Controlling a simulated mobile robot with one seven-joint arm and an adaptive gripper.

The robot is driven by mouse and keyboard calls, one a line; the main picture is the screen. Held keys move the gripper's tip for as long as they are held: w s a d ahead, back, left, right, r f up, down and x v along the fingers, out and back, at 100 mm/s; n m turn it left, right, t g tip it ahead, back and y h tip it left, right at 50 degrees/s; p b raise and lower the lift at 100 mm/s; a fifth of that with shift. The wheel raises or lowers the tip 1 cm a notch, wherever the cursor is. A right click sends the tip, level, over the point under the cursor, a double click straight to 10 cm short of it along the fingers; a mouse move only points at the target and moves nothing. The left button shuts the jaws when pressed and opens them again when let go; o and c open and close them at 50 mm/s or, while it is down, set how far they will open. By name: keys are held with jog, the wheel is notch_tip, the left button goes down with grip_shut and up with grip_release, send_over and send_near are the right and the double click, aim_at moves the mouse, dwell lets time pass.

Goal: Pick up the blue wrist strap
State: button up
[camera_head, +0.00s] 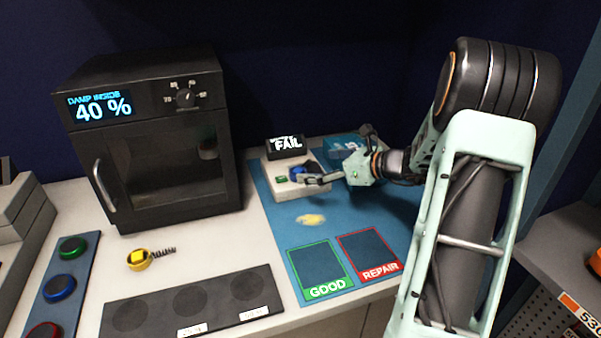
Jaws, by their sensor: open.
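A blue round item, seemingly the blue wrist strap (57,287), lies on the blue strip (84,255) at the far left, between a green one (73,247) and a red one (44,332). Another small blue round thing (297,172) sits on the white tester (284,190), beside a green spot; I cannot tell whether it is a strap or a button. My gripper (334,154) is open over the blue mat, its near finger beside the tester and partly in front of it. I see nothing held. A blue box (346,145) is partly hidden behind my gripper.
A black cabinet (155,150) reading 40 % stands at the back left. A yellow strap with a coiled cord (138,261) lies before it. A dark tray (155,310) lies in front. The tester display (287,146) reads FAIL. GOOD (320,268) and REPAIR (370,253) areas look empty.

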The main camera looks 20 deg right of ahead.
aim_at(302, 167)
jog(key=x, duration=0.3)
jog(key=shift+w+a+f, duration=0.1)
jog(key=shift+a+f, duration=0.1)
jog(key=c, duration=2.2)
jog(key=shift+r, duration=0.1)
